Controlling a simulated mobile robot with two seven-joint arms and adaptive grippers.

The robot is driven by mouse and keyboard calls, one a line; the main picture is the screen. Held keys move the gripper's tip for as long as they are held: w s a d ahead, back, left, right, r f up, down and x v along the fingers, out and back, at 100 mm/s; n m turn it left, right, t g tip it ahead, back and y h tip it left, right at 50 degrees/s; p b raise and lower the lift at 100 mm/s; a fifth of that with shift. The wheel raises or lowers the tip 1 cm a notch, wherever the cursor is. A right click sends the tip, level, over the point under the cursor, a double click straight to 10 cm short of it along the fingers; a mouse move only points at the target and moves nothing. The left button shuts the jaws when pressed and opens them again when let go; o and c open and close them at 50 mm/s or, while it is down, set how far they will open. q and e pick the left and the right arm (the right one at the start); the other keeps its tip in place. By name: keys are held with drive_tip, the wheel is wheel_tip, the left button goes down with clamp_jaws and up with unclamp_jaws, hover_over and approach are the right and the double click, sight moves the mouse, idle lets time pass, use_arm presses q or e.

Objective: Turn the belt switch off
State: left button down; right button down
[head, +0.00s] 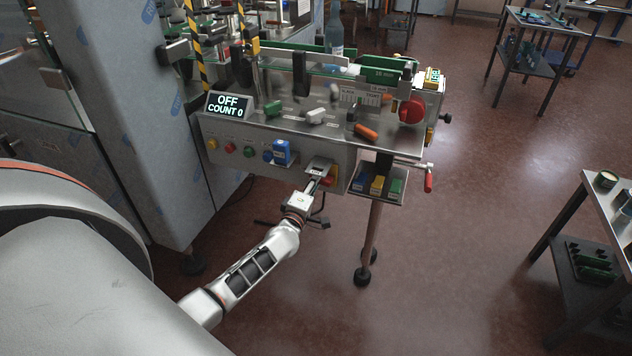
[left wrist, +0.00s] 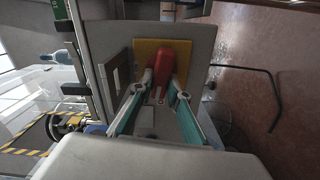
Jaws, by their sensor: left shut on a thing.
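The belt switch has a red handle (left wrist: 172,55) on a yellow plate (left wrist: 146,50) in the left wrist view. In the head view a little of its red and yellow (head: 332,176) shows at the right end of the machine's front panel, mostly hidden by my gripper. My left gripper (head: 319,178) reaches the panel from below. Its two teal-sided fingers (left wrist: 164,88) are shut on the red handle, one on each side. The display (head: 228,105) on the panel's left reads "OFF" and "COUNT 0". My right gripper is not in view.
Several coloured buttons (head: 231,148) and a blue box-shaped part (head: 282,151) are on the panel left of my gripper. A tray of coloured blocks (head: 379,193) and a red-gripped lever (head: 428,180) are to its right. A thin black bar (left wrist: 272,85) sticks out beside the switch.

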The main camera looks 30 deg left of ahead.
use_arm(q)
drive_tip(key=shift+f+n, duration=0.1)
drive_tip(key=shift+n, duration=0.9)
drive_tip(key=c, duration=1.9)
unclamp_jaws()
drive_tip(key=v, duration=1.2)
drive_tip(key=shift+s+a, duration=0.1)
